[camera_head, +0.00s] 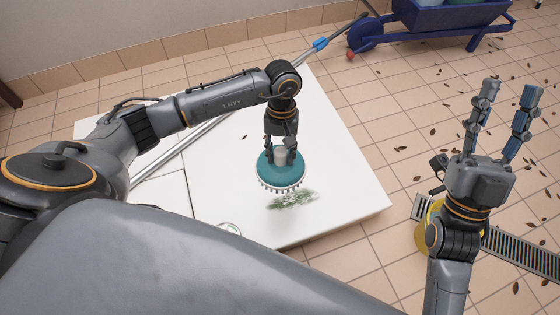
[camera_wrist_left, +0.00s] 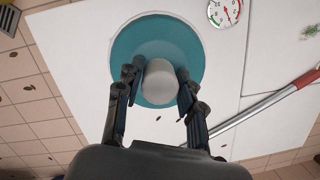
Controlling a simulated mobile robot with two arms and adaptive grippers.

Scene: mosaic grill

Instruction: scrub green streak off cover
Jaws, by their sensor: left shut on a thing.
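My left gripper (camera_head: 281,150) is shut on the grey knob of a round teal scrub brush (camera_head: 279,174). The knob (camera_wrist_left: 160,82) sits between the two fingers in the left wrist view, with the teal disc around it. The brush is over the white cover (camera_head: 345,190), its bristles pointing down; I cannot tell if they touch. A green streak (camera_head: 291,199) lies on the cover just below the brush in the head view. The wrist view shows a green patch (camera_wrist_left: 308,79) at its right edge. My right gripper (camera_head: 507,115) is open and empty, right of the cover.
A pole with a blue collar (camera_head: 320,44) lies across the cover behind my left arm. A round gauge (camera_wrist_left: 225,12) is on the cover. A yellow bucket (camera_head: 424,232) and a floor grate (camera_head: 525,255) are below my right gripper. A blue wheelbarrow (camera_head: 440,16) stands at the back.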

